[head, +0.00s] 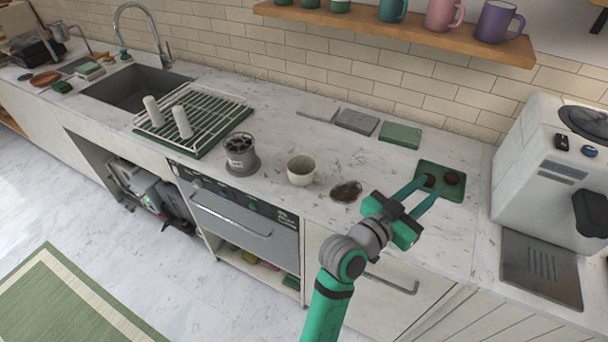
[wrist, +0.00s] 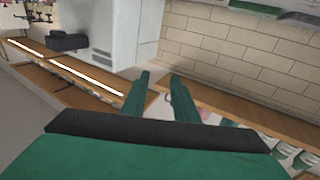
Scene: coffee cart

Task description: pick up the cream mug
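The cream mug (head: 301,170) stands upright on the marble counter in the head view, near the front edge and left of a dark round opening. Its inside shows from above; I cannot make out its handle. My gripper (head: 436,184) is to the right of the mug, well apart from it, with its fingers pointing towards a small green mat. In the wrist view my gripper (wrist: 160,90) has its two fingers spread with a gap and nothing between them. The mug does not show in the wrist view.
A grey grinder-like container (head: 241,154) stands just left of the mug. The dark round opening (head: 346,192) lies between mug and gripper. The green mat (head: 455,190) carries dark round items. A white machine (head: 540,165) stands at right. A shelf (head: 400,32) with mugs hangs above.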

